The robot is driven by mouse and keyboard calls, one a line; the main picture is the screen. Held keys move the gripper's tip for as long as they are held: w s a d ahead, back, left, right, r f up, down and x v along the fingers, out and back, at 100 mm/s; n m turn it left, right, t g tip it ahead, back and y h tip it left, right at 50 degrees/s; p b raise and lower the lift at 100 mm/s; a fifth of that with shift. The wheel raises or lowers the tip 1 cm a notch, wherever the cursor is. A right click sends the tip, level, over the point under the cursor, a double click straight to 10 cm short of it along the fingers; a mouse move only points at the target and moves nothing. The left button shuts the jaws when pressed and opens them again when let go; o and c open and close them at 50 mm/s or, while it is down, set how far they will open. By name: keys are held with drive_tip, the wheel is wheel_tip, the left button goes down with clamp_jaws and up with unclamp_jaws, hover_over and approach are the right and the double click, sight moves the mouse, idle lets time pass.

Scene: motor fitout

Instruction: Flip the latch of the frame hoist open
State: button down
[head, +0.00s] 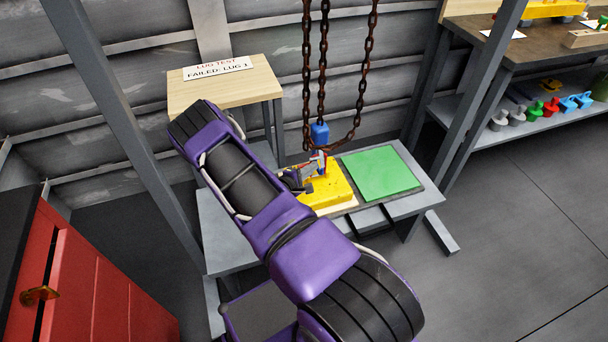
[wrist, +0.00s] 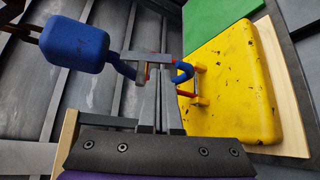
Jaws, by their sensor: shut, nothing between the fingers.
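The hoist's blue hook block (wrist: 75,42) hangs at the left of the wrist view; it also shows in the head view (head: 320,132). The blue hook's curved end (wrist: 182,71) shows beside a small bail on the yellow block (wrist: 232,85), which sits on the bench. I cannot tell whether the hook passes through the bail. My gripper (wrist: 152,68) is shut and empty, its grey fingers across the middle of the hook. A sliver of red shows by the fingertips, possibly the latch; the fingers hide most of that spot. In the head view, my gripper (head: 305,180) is beside the hook.
Rusty chains (head: 323,65) hang above the bench and loop near the hook. A green mat (head: 381,173) lies right of the yellow block. A small wooden table (head: 225,92) with a "LUG TEST" sign stands behind. A red cabinet (head: 80,285) is at left.

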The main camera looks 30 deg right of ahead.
drive_tip(key=shift+x, duration=1.25)
